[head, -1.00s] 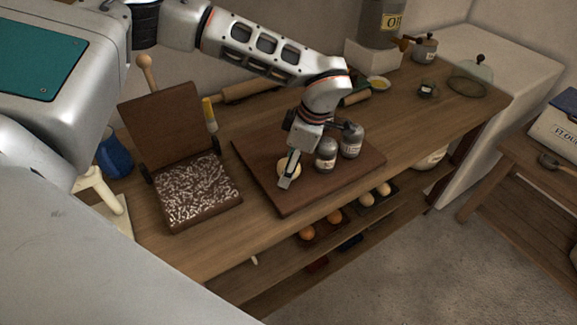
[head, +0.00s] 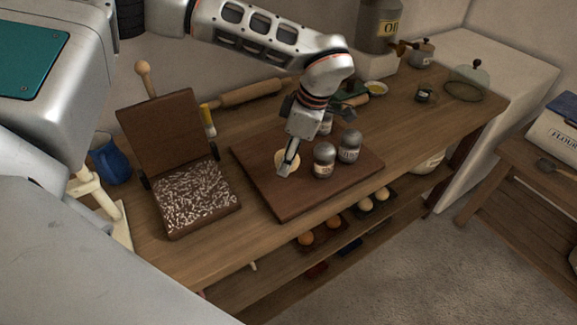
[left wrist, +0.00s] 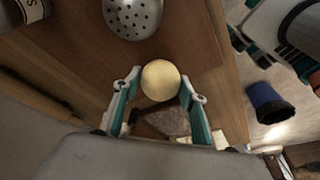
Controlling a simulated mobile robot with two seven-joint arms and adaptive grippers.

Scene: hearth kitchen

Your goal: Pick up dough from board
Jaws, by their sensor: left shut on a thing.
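The dough is a pale, round ball (head: 284,157). My left gripper (head: 287,166) is shut on it, over the left part of the dark wooden board (head: 275,195). In the left wrist view the dough (left wrist: 160,80) sits between the two fingertips (left wrist: 161,88), with the board (left wrist: 195,45) behind it. The dough appears raised a little above the board; the gap is hard to judge. In the head view the gripper partly hides the dough. My right gripper is in neither view.
Metal shakers (head: 323,161) stand on the board close right of the gripper. An open hinged wooden box (head: 196,195) with a white-speckled inside stands left of the board. A blue jug (head: 112,160) is farther left. A rolling pin (head: 250,94) lies behind.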

